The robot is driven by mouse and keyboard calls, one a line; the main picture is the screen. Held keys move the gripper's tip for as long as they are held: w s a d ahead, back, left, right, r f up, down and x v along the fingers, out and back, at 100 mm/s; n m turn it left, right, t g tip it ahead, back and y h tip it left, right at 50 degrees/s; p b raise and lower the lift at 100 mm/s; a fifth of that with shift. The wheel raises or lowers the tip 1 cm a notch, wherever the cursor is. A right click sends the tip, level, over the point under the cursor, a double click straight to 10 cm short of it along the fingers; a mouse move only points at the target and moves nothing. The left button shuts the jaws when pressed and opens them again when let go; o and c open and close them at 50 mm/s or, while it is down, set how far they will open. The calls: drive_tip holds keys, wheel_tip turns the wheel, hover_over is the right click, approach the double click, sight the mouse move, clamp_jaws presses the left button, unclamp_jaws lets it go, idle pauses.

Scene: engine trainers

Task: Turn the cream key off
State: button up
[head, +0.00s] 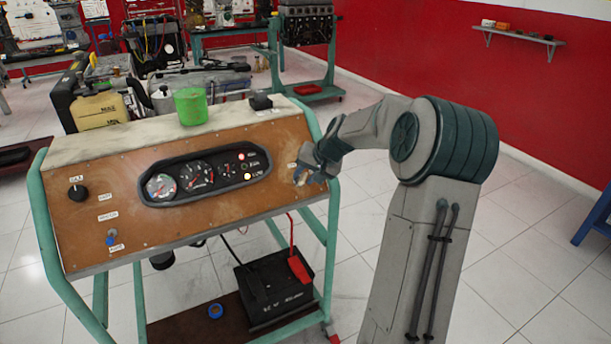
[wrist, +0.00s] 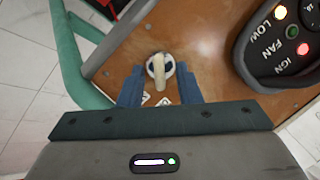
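The cream key (wrist: 158,68) sits in a round switch on the brown wooden panel, in the upper middle of the wrist view. It points up and down in that picture. In the head view the key's place at the panel's right end is mostly covered by my gripper (head: 305,176). In the wrist view my gripper (wrist: 160,88) has its two blue fingers apart, one on each side below the key. The fingers look clear of the key; how far their tips are from the panel is hard to tell. The panel (head: 120,170) is the sloped front of a green-framed engine trainer.
A gauge cluster (head: 205,178) with lit lamps is left of the key; it also shows in the wrist view (wrist: 285,50). A black knob (head: 76,192) and a blue-based switch (head: 111,238) are at the panel's left. A green cup (head: 190,106) stands on top. A battery (head: 272,290) sits below.

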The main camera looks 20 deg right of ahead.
drive_tip(key=shift+w+f, duration=0.1)
drive_tip(key=shift+f, duration=0.05)
drive_tip(key=shift+a, duration=0.1)
drive_tip(key=shift+c, duration=0.3)
clamp_jaws()
drive_tip(key=shift+n, duration=0.4)
drive_tip(key=shift+a+n+h+b, duration=0.15)
drive_tip(key=shift+n+h+b, duration=0.35)
drive_tip(key=shift+n+b, duration=0.55)
drive_tip(key=shift+a+n+g+h+b, duration=0.1)
drive_tip(key=shift+n+g+h+b, duration=0.45)
drive_tip(key=shift+n, duration=1.5)
drive_tip(key=shift+t, duration=0.25)
